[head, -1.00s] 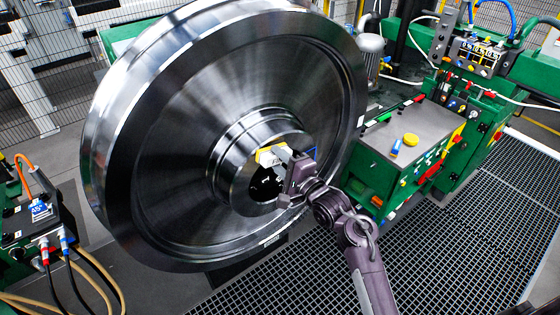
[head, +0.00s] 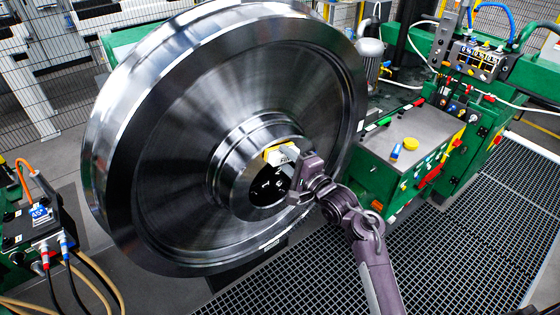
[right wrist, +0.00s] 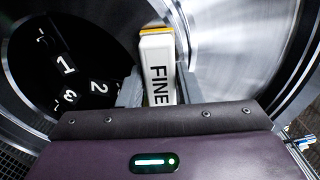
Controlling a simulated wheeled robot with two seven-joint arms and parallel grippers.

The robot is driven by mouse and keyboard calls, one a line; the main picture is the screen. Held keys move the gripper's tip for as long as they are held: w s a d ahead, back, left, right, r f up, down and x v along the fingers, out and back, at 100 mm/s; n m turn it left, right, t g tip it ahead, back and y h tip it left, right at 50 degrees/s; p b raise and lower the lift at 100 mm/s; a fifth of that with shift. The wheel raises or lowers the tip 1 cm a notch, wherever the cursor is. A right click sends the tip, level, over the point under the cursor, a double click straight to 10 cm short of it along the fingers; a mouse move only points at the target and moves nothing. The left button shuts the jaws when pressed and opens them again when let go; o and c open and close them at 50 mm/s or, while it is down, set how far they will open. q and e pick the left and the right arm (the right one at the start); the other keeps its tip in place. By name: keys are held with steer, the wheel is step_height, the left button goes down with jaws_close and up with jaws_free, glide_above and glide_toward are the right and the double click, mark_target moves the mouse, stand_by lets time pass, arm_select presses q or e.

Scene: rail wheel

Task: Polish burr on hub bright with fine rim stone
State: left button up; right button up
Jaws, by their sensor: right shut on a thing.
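The rail wheel (head: 165,150) stands large in the middle of the head view, its hub (head: 228,172) raised around a dark bore. My right gripper (head: 296,172) is shut on the fine rim stone (head: 281,154), a white block with a yellow edge, at the upper right of the hub's face. In the right wrist view the stone (right wrist: 158,70) sits between the two fingers, its word FINE readable. I cannot tell whether the stone touches the hub. No burr can be made out. My left gripper is not in view.
Right of the wheel, a green cabinet (head: 384,172) carries a blue block (head: 396,152) and a yellow round thing (head: 411,144). A control box (head: 38,225) with cables stands at the lower left. Grating floor (head: 460,245) lies open at the lower right.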

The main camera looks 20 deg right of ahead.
mark_target(277, 163)
steer(key=shift+r, duration=0.1)
steer(key=shift+w+d, duration=0.35)
steer(key=shift+d, duration=0.4)
steer(key=shift+w+d, duration=0.35)
steer(key=shift+d, duration=0.35)
steer(key=shift+a, duration=0.1)
steer(key=shift+s+a+r, duration=0.1)
steer(key=shift+s+a, duration=0.15)
steer(key=shift+a, duration=0.5)
steer(key=shift+s+a, duration=0.2)
steer(key=shift+a, duration=0.5)
steer(key=shift+s+a, duration=0.3)
steer(key=shift+a, duration=0.45)
steer(key=shift+s+a, duration=0.3)
steer(key=shift+a, duration=0.45)
steer(key=shift+d, duration=0.1)
